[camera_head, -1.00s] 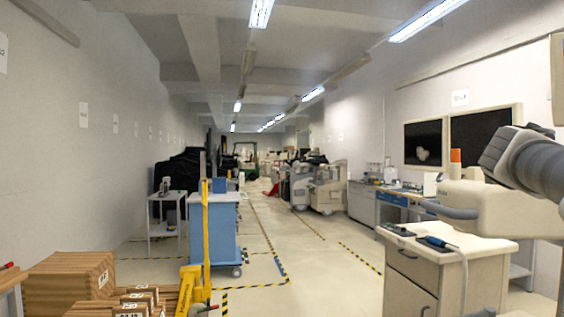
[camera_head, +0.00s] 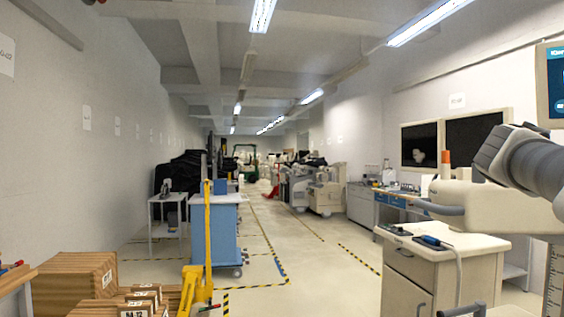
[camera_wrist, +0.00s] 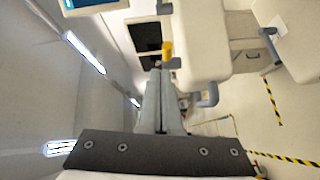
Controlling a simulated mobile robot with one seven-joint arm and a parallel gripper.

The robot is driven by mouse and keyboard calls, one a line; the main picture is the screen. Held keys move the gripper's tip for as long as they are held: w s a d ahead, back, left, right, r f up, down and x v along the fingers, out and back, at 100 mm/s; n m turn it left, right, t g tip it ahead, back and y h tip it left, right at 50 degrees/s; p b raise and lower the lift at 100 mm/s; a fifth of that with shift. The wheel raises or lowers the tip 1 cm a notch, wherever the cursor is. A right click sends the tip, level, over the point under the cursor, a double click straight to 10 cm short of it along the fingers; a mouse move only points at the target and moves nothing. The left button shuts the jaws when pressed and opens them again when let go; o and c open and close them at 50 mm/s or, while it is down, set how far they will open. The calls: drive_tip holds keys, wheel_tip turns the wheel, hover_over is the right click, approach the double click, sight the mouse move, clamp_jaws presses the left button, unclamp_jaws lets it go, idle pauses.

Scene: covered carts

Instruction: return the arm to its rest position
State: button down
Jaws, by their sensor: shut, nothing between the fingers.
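My gripper (camera_wrist: 160,117) shows in the wrist view, its two grey fingers together with nothing between them. The dark wrist bar spans the bottom of that view. Beyond the fingertips are a pale machine with an orange-yellow cap, a grey handle and dark screens. The fingers touch nothing that I can see. In the head view I cannot make out the gripper. A dark grey jointed part at the right edge there may belong to my arm, but I cannot tell.
The pale machine (camera_head: 490,203) and a drawer cabinet (camera_head: 408,275) stand close on the right. A blue cart (camera_head: 213,240), yellow lift handle (camera_head: 208,235) and brown boxes (camera_head: 75,285) stand on the left. Open floor (camera_head: 310,265) runs between them.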

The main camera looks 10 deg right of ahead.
idle(0.5)
drive_tip(key=s+a+f+m+g+y+p, duration=0.2)
drive_tip(key=s+a+f, duration=0.4)
drive_tip(key=a, duration=0.5)
drive_tip(key=s+a+f+m+g+y+p, duration=0.2)
drive_tip(key=s+a+f+y+p, duration=0.3)
drive_tip(key=a+f, duration=0.6)
drive_tip(key=s+a+f+m+g+y+p, duration=0.2)
drive_tip(key=s+a+f+y, duration=0.3)
drive_tip(key=s+a+f, duration=0.3)
drive_tip(key=a+f+p, duration=0.1)
drive_tip(key=a, duration=0.3)
drive_tip(key=shift+s+y, duration=0.25)
drive_tip(key=shift+y, duration=0.15)
drive_tip(key=shift+d+m, duration=0.1)
drive_tip(key=shift+m, duration=0.2)
